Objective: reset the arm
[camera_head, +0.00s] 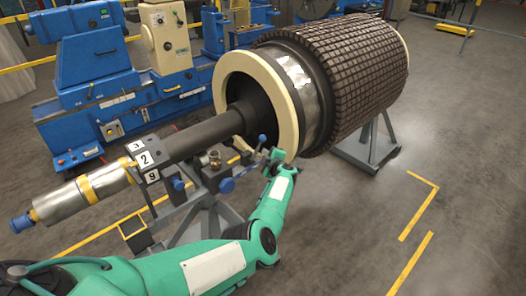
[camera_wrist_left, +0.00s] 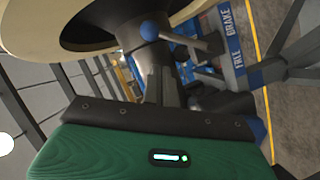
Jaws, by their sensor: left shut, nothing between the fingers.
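My left arm, green, comes in from the lower left in the head view. Its gripper (camera_head: 270,156) is at the lower edge of the cream ring on the rotor, in front of the stand. In the left wrist view the dark fingers (camera_wrist_left: 160,86) are together with nothing between them. A blue ball knob (camera_wrist_left: 151,31) on a lever shows just beyond them. Whether the fingers touch the lever or ring, I cannot tell. The rotor (camera_head: 350,75) lies on its stands, with a cream ring (camera_head: 226,78) and a dark shaft (camera_head: 195,138). My right gripper is not in view.
A grey stand (camera_head: 212,205) with blue knobs (camera_head: 227,185) holds the shaft close to my arm. A blue plate marked FREE and BRAKE (camera_wrist_left: 231,45) is beside the lever. Blue machines (camera_head: 95,60) stand behind. The floor at right (camera_head: 465,170) is clear, with yellow lines.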

